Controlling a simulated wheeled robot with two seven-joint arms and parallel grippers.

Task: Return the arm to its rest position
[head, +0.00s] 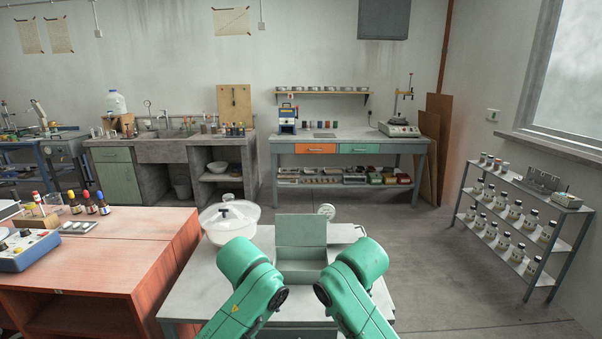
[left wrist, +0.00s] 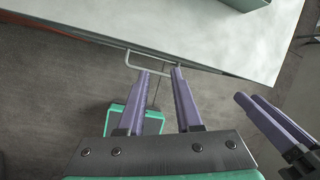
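My two green arms come up at the bottom of the head view, the left arm (head: 240,285) and the right arm (head: 352,285), both in front of the grey bench. Their grippers are hidden in that view. In the left wrist view my left gripper (left wrist: 160,72) has its two purple fingers apart, with nothing seen held between them. Its fingertips are close to a pale bar handle (left wrist: 128,58) at the bench edge; I cannot tell whether they touch it. My right gripper (left wrist: 249,97) shows at the right of the same view, its fingers close together; whether it is shut is unclear.
The grey bench (head: 190,300) bears an open green box (head: 301,255) and a white lidded pot (head: 230,220). An orange-topped table (head: 130,255) with bottles and a blue device (head: 25,250) stands left. A jar shelf (head: 520,225) stands right. Floor between is clear.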

